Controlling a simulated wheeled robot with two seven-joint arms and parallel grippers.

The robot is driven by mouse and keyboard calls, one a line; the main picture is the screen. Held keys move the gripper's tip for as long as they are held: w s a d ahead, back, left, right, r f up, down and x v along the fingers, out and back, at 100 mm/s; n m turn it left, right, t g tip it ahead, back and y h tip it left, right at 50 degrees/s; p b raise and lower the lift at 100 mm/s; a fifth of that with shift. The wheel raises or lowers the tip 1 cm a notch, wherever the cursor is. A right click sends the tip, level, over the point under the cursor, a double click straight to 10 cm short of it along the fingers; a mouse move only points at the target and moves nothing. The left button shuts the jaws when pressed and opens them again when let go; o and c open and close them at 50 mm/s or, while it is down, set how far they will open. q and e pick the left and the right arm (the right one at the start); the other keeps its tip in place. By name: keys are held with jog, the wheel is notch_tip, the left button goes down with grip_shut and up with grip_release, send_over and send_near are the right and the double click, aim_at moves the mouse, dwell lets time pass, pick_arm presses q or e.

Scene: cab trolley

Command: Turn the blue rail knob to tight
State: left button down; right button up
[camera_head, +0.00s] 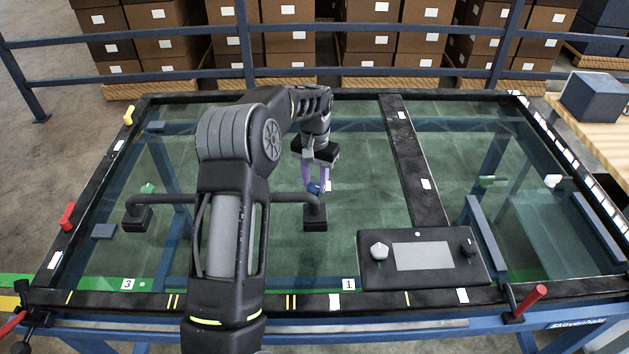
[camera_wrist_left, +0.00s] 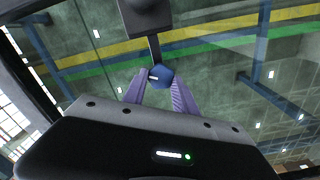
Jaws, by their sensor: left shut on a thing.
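The blue rail knob (camera_head: 314,188) sits at the right end of a dark grab rail (camera_head: 290,198), above its dark mounting block. In the left wrist view the knob (camera_wrist_left: 160,77) shows as a blue faceted piece with a small white mark on its left side. My left gripper (camera_head: 314,186) reaches down from above, with its purple fingers shut on the knob. In the left wrist view the fingers (camera_wrist_left: 159,88) stand on both sides of the knob. The knob's far side is hidden. My right gripper is not in view.
A dark control panel (camera_head: 375,275) with a grey screen and two knobs lies right of the rail. A red lever (camera_head: 532,298) stands at the front right edge. Labels 1 and 3 mark the front edge. My left arm covers the rail's middle. Glass around the rail is clear.

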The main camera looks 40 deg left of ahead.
aim_at(316, 186)
pick_arm(q)
jog(key=m, duration=1.3)
jog(key=shift+d, duration=0.15)
dwell(0.4)
jog(key=c, duration=1)
grip_release()
jog(key=shift+o, duration=0.2)
notch_tip(316, 186, up, 8)
jog(key=shift+f+b, duration=0.1)
jog(key=shift+b, duration=0.2)
